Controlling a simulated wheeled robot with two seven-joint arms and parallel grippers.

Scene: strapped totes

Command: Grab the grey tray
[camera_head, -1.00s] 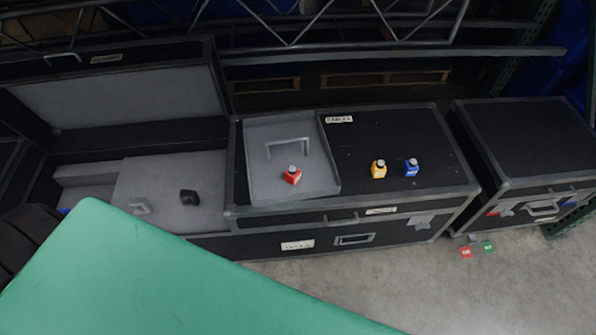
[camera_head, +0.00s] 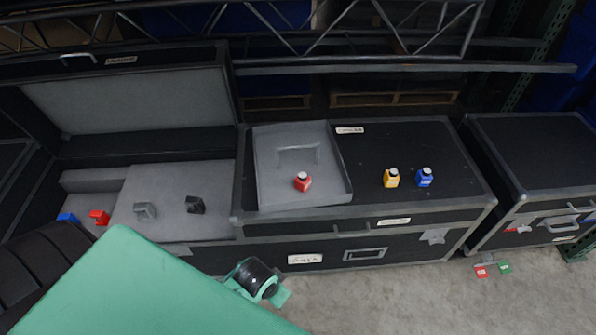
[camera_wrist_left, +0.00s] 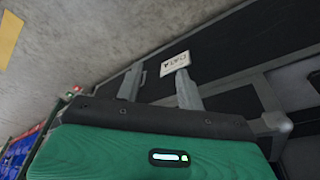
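The grey tray (camera_head: 330,197) lies on the closed lid of the middle black case. It is shallow, with a raised grey handle (camera_head: 298,148) and a red bottle (camera_head: 303,182) with a white cap inside it. My left gripper (camera_wrist_left: 160,70) shows in the left wrist view with its two grey fingers apart and nothing seen between them. It is near a black case face with a white label (camera_wrist_left: 175,63). In the head view my green arm parts show at the bottom left, apart from the tray, and the left fingers are hidden. My right gripper is not in view.
A yellow bottle (camera_head: 391,178) and a blue bottle (camera_head: 425,177) stand on the lid right of the tray. An open case (camera_head: 150,140) at left holds small black, grey, red and blue items. Another closed case (camera_head: 530,145) stands at right.

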